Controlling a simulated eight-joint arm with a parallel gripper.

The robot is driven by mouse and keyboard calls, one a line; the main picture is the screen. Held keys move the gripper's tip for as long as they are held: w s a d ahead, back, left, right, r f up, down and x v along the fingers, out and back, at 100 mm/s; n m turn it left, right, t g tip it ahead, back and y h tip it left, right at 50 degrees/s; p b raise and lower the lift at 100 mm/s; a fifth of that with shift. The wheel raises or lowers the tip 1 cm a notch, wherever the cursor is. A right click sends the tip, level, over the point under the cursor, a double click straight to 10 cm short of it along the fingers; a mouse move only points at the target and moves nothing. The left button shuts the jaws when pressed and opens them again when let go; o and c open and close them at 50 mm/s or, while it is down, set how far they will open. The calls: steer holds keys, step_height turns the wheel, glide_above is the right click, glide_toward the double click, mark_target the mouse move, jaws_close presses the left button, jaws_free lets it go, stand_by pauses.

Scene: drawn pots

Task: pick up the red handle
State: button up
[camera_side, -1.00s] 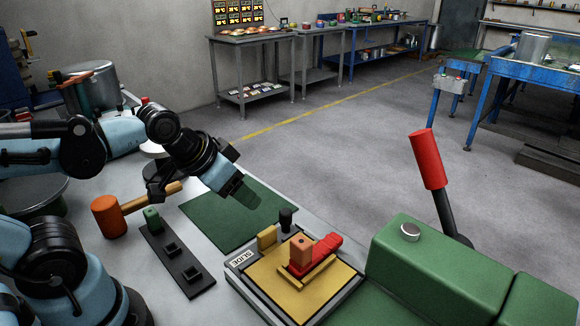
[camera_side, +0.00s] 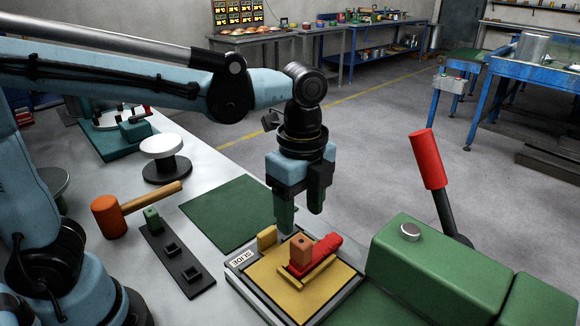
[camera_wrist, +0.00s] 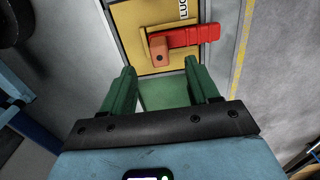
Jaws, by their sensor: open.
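A red ribbed handle (camera_side: 327,247) lies beside an upright orange block (camera_side: 301,250) with a hole in its top, on the yellow plate (camera_side: 263,283) of the slide fixture. In the wrist view the red handle (camera_wrist: 190,36) runs right from the orange block (camera_wrist: 159,50). My gripper (camera_side: 300,212) points down just behind and above the fixture, its green-tipped fingers apart and empty. In the wrist view the handle is ahead of the open fingers (camera_wrist: 160,78), not between them. A lever with a red grip (camera_side: 428,158) also stands at the right.
A green machine housing (camera_side: 430,268) borders the fixture on the right. A green mat (camera_side: 228,213), a black socketed strip (camera_side: 175,258) and an orange-headed mallet (camera_side: 108,216) lie to the left. A white-topped spool (camera_side: 161,146) stands farther back.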

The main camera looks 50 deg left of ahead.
mark_target(301, 241)
step_height(301, 241, down, 4)
steer(key=shift+f, duration=0.25)
steer(key=shift+s+d+f, duration=0.1)
steer(key=shift+d+f, duration=0.05)
steer(key=shift+f, duration=1.15)
steer(key=shift+d+f, duration=0.15)
steer(key=shift+f, duration=1.15)
jaws_close()
steer(key=shift+r, duration=0.15)
